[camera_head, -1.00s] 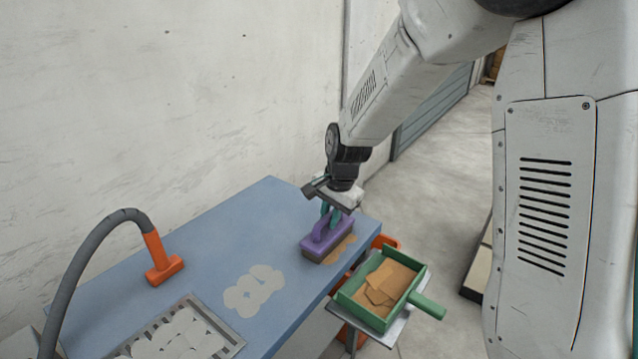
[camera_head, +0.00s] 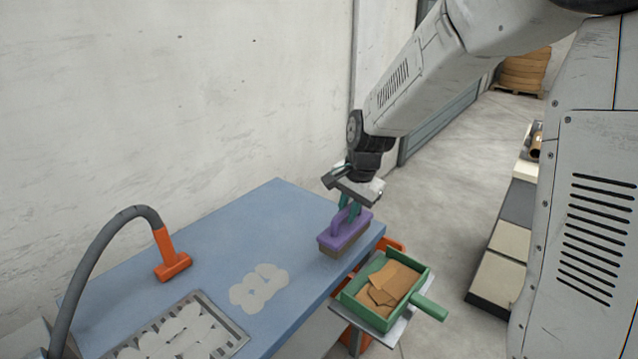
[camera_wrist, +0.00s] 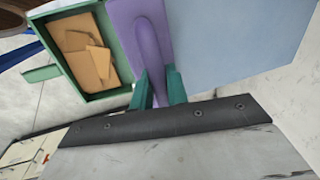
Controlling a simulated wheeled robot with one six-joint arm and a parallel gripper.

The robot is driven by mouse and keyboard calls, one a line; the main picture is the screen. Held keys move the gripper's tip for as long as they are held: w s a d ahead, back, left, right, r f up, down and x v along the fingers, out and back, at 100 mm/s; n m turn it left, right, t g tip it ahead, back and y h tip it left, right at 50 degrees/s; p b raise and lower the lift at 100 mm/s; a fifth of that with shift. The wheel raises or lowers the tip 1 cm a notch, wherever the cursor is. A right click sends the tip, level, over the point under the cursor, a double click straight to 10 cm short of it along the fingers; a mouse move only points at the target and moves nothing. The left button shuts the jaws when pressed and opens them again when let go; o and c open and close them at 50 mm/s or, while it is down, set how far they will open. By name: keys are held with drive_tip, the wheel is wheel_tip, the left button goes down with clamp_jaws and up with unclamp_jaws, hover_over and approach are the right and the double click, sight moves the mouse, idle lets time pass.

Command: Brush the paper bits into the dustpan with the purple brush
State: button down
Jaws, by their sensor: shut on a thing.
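The purple brush (camera_head: 346,234) stands bristles down at the right edge of the blue table. My gripper (camera_head: 349,210) is shut on its handle; the wrist view shows the green fingers (camera_wrist: 158,90) on either side of the purple handle (camera_wrist: 150,45). The green dustpan (camera_head: 430,308) sits just below and right of the table edge, beside the brush. Brown paper bits (camera_head: 394,277) lie in it and also show in the wrist view (camera_wrist: 88,62). I see no brown bits on the table; any under the brush are hidden.
Pale round pieces (camera_head: 258,288) lie on the blue table (camera_head: 230,225), left of the brush. A grey tray (camera_head: 236,340) of similar pieces is at the front. An orange-ended hose (camera_head: 170,262) stands at the left. The dustpan rests on a grey shelf (camera_head: 392,338). A wall closes the back.

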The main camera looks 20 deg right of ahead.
drive_tip(key=shift+r, duration=2.1)
drive_tip(key=shift+s, duration=0.1)
